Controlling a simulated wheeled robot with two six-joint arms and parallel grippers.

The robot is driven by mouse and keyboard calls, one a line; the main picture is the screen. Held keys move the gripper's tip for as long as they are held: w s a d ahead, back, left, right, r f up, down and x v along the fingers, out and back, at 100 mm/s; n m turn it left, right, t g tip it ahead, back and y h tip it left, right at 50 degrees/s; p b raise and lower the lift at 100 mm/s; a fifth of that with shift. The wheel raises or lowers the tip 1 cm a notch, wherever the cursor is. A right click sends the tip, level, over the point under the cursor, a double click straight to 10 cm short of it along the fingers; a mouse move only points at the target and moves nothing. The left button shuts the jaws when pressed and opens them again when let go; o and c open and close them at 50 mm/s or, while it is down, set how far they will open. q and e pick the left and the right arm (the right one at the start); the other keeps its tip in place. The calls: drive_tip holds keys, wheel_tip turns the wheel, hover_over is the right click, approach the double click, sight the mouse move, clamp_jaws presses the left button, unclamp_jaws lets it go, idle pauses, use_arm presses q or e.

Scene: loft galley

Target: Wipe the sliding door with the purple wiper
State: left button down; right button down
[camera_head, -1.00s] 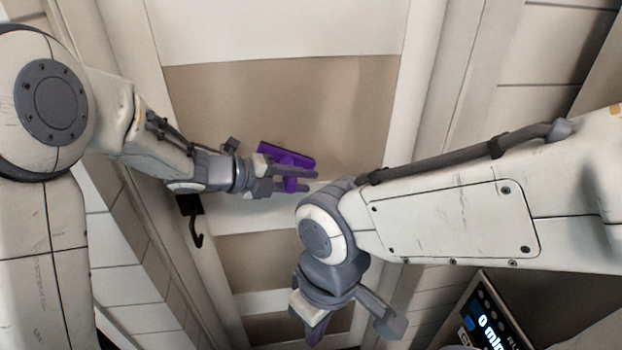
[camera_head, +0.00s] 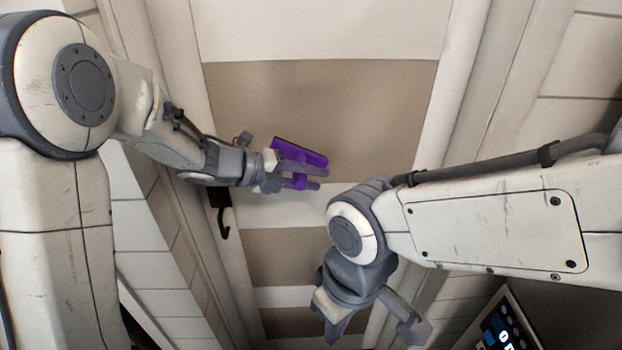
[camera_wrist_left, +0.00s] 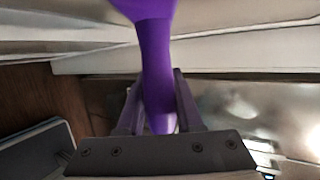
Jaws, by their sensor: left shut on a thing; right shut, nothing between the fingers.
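The sliding door (camera_head: 330,105) fills the middle of the head view, with white and beige panels and a dark handle (camera_head: 222,212) at its left edge. My left gripper (camera_head: 303,180) is shut on the handle of the purple wiper (camera_head: 300,153). The wiper's broad head lies in front of the beige panel; I cannot tell whether it touches the door. In the left wrist view the wiper's purple handle (camera_wrist_left: 156,70) stands between the fingers. My right gripper (camera_head: 372,328) is shut and empty, low in front of the door.
A dark appliance with a lit display (camera_head: 497,330) is at the lower right. Pale panelled walls flank the door on both sides. My right arm crosses in front of the door's right frame. The left wrist view shows a brown wooden surface (camera_wrist_left: 40,105) at left.

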use_arm(q)
drive_tip(key=d+b, duration=0.2)
drive_tip(key=d, duration=1.1)
drive_tip(key=shift+d, duration=0.2)
idle(0.8)
drive_tip(key=shift+s, duration=0.1)
drive_tip(key=shift+s+b, duration=1.2)
drive_tip(key=shift+s, duration=1.8)
